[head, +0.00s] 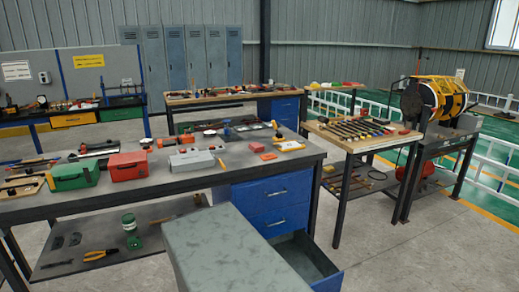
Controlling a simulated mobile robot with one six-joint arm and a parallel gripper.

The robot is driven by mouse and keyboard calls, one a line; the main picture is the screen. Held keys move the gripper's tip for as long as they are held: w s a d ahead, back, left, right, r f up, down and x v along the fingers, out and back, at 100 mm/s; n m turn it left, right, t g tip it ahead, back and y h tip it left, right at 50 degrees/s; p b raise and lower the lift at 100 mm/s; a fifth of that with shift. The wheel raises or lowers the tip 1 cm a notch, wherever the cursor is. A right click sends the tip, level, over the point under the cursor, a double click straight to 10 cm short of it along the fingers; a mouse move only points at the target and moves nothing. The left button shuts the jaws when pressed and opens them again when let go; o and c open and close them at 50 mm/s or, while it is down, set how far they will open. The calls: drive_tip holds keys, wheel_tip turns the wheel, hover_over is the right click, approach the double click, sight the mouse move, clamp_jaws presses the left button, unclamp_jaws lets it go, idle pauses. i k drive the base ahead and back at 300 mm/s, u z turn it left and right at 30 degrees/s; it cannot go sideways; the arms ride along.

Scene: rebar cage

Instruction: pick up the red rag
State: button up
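I cannot make out a red rag for certain. A rounded red item (418,173) lies on the lower shelf of the dark stand at the right, too small to identify. A red patch (352,84) lies on a surface at the back right, also too small to tell. My gripper is not in view.
Green (75,175) and red (127,165) toolboxes and a grey box (192,160) stand on the front workbench. Its blue drawer unit (272,190) has the lowest drawer (315,262) pulled out. A wooden-topped tool table (352,145) stands to the right. Floor at lower right is clear.

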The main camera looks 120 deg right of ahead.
sight(255, 147)
drive_tip(key=z, duration=4.3)
drive_tip(key=i, duration=0.1)
drive_tip(key=u, duration=3.1)
drive_tip(key=k, duration=0.2)
drive_tip(key=z, duration=2.2)
drive_tip(key=k, duration=0.7)
drive_tip(key=u, duration=0.1)
drive_tip(key=i, duration=0.4)
drive_tip(key=u, duration=0.05)
